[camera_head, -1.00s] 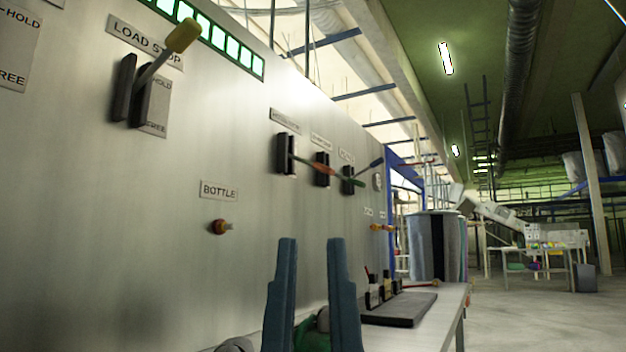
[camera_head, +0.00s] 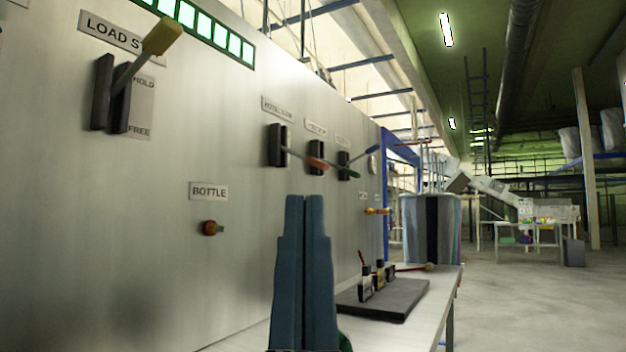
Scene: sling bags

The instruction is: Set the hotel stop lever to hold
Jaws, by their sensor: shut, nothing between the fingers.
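The hotel stop lever appears to be the nearest of three small levers on the grey panel, under a blurred label (camera_head: 284,108) that seems to read HOTEL STOP. Its black slot housing (camera_head: 277,146) shows, and its thin arm points right and slightly down to a red-orange knob (camera_head: 317,162). Its hold and free marks are not readable. My gripper (camera_head: 304,198) points up in the lower middle, its two blue fingers together and empty. In the picture its tips are below the lever; the depth gap is unclear.
A larger load stop lever with a yellow knob (camera_head: 163,36) is upper left. Levers with a green knob (camera_head: 349,173) and a blue knob (camera_head: 372,149) stand just right. A bottle knob (camera_head: 211,228) is lower left. A bench (camera_head: 437,290) with a dark tray (camera_head: 384,306) runs along the panel.

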